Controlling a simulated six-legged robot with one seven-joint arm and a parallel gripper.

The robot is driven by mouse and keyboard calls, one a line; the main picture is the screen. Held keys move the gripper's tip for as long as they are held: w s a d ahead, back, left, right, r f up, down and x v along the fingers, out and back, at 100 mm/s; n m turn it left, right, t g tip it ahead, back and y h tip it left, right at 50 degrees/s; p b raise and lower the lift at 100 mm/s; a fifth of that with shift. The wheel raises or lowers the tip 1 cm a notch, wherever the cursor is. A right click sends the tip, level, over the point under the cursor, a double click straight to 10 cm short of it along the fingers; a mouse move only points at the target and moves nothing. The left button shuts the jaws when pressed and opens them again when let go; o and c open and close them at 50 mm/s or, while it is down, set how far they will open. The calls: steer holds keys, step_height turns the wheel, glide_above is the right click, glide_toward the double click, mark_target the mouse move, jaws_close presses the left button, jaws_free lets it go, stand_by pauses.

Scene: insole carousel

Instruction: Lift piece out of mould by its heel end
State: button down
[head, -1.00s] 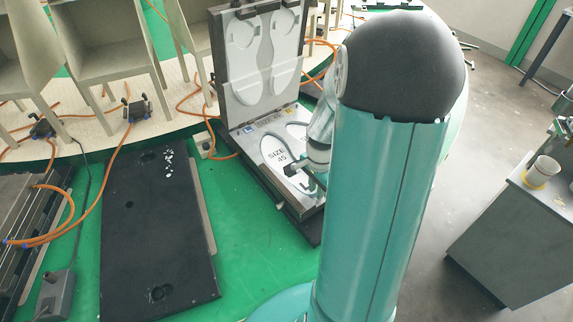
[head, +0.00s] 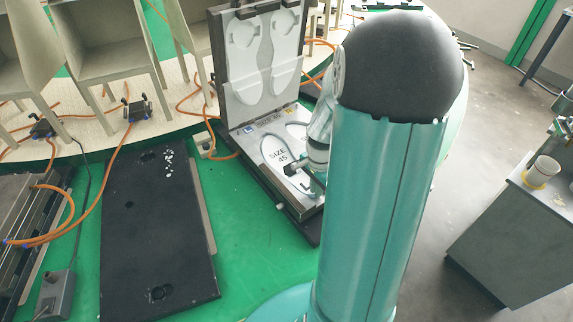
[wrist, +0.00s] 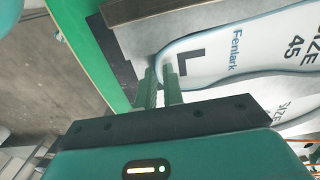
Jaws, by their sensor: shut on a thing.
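The mould (head: 307,205) stands open, with its lid (head: 233,85) upright at the back. The white piece (head: 274,147), marked SIZE 45, lies in the left cavity of the lower half. It also shows in the wrist view (wrist: 225,62) with an L and the word Fenlark, and a pale blue rim line. My gripper (wrist: 161,82) is shut on the edge of the piece at its near, heel end. The fingers hide the gripped edge. In the head view my gripper (head: 306,183) is at the front of the mould, partly hidden by my arm.
A second white SIZE piece (wrist: 292,108) lies in the other cavity. A black plate (head: 150,235) lies on the green surface left of the mould. Orange hoses (head: 183,103) run around it. A grey bench with a cup (head: 541,172) stands at the right.

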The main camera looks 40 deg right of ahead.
stand_by(0.4)
steer(key=shift+r, duration=2.5)
